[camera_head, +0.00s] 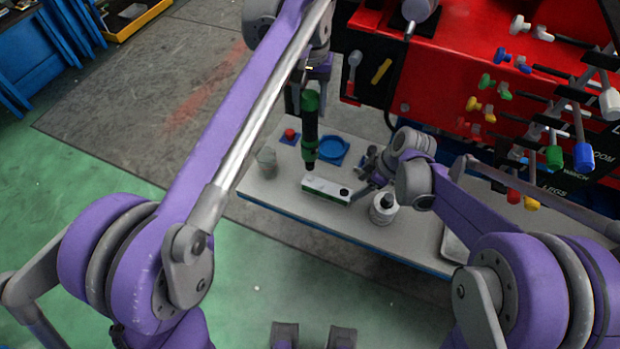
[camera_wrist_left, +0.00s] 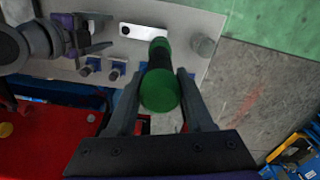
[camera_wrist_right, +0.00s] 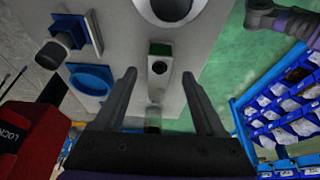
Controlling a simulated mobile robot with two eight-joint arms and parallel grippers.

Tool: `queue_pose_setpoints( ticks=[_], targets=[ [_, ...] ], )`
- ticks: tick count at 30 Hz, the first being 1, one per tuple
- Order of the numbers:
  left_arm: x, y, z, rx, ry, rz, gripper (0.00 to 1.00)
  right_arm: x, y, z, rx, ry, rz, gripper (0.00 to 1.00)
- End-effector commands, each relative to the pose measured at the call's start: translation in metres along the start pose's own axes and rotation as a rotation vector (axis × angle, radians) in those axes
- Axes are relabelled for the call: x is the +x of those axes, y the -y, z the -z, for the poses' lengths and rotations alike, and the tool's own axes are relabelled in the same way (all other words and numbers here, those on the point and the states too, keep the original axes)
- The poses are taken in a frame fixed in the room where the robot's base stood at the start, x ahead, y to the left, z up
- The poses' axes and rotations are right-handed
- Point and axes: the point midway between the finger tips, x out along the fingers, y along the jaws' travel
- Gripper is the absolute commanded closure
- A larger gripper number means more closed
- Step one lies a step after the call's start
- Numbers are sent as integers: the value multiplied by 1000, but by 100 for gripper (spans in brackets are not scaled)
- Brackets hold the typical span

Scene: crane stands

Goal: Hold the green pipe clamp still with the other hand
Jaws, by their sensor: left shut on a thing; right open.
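The pipe clamp, a white bar with a green side and a black round spot near one end (camera_head: 326,191), lies on the grey bench. It also shows in the left wrist view (camera_wrist_left: 143,31) and the right wrist view (camera_wrist_right: 161,85). My left gripper (camera_head: 312,88) is shut on an upright green-and-black tool (camera_head: 310,128), seen from its green end in the left wrist view (camera_wrist_left: 160,91). The tool's lower end is over the clamp's left end; I cannot tell whether they touch. My right gripper (camera_wrist_right: 158,75) is open, its fingers spread on either side of the clamp in view.
A white bottle (camera_head: 383,209) stands close right of the clamp. A blue round dish (camera_head: 331,150), a clear cup (camera_head: 266,162) and a red knob on a blue pad (camera_head: 290,135) stand behind and left. A red panel with coloured valves (camera_head: 470,55) rises behind the bench.

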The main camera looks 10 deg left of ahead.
Motion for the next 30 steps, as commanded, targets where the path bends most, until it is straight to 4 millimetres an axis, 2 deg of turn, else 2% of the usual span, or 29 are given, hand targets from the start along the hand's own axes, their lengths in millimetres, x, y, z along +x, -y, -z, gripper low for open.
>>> queue_pose_setpoints(
  ticks=[18,24,30],
  targets=[
    [-1,0,0,0,0,0,100,70,0,0,0,1,-1,28],
    [-1,0,0,0,0,0,100,82,0,0,2,1,-1,28],
    [-1,0,0,0,0,0,100,84,0,0,2,1,-1,28]
  ],
)
